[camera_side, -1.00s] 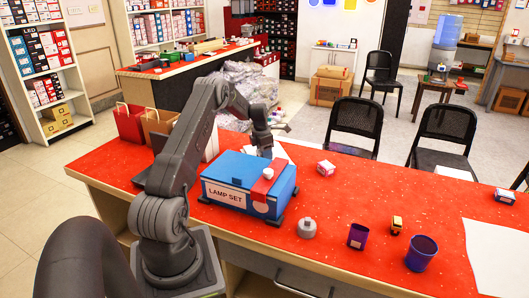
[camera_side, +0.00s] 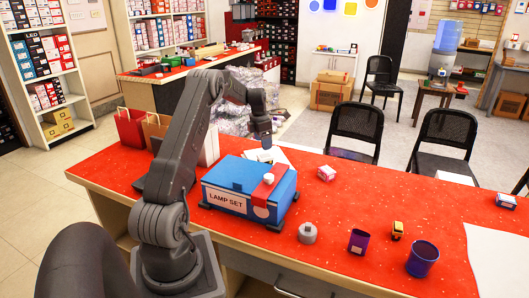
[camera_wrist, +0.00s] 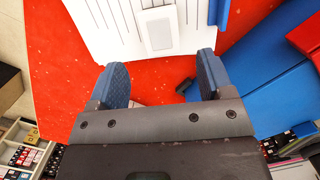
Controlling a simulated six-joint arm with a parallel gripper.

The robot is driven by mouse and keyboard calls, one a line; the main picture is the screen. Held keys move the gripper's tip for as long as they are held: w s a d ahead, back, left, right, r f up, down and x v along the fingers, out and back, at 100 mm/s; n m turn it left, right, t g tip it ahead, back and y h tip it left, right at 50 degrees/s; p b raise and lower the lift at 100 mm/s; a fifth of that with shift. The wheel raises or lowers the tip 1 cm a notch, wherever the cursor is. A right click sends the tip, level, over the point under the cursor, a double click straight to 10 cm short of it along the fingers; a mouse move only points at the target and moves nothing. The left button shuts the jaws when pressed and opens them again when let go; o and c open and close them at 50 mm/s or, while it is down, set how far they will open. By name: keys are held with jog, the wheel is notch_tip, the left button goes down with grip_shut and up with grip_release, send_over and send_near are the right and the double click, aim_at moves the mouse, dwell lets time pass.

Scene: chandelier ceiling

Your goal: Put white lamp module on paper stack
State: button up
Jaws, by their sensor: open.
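White papers, which look like the paper stack (camera_side: 282,156), lie on the red counter behind the blue lamp set box. In the wrist view a white, dark-lined surface (camera_wrist: 110,25) fills the top middle and looks like the same stack. A small pale rectangular block (camera_wrist: 158,29) on it looks like the white lamp module; in the side view a small white shape (camera_side: 264,156) shows there. My gripper (camera_side: 266,143) is above the stack. In the wrist view its blue fingers (camera_wrist: 158,72) are apart with nothing between them, and the block is beyond the fingertips.
The blue lamp set box (camera_side: 226,175) stands in front of the stack, with a red strip and white knob on top. A grey-white jar (camera_side: 307,234), purple cups (camera_side: 422,260) and a small yellow item (camera_side: 397,229) stand right.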

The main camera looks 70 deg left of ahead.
aim_at(262, 156)
jog(key=w+d+r+m, duration=0.3)
jog(key=d+r+m, duration=0.5)
jog(key=d+r, duration=0.6)
jog(key=s+d+r+m+t+y, duration=0.1)
jog(key=d+r+m, duration=0.2)
jog(key=d+m, duration=0.35)
jog(key=s+d+r+m+t, duration=0.1)
jog(key=d+r+m, duration=0.2)
jog(key=d, duration=0.6)
jog(key=s+d+f+m+t+h, duration=0.1)
jog(key=s+d+f+m+t, duration=0.1)
jog(key=s+d+m, duration=1.6)
jog(key=shift+d+f, duration=0.2)
jog(key=shift+d, duration=0.4)
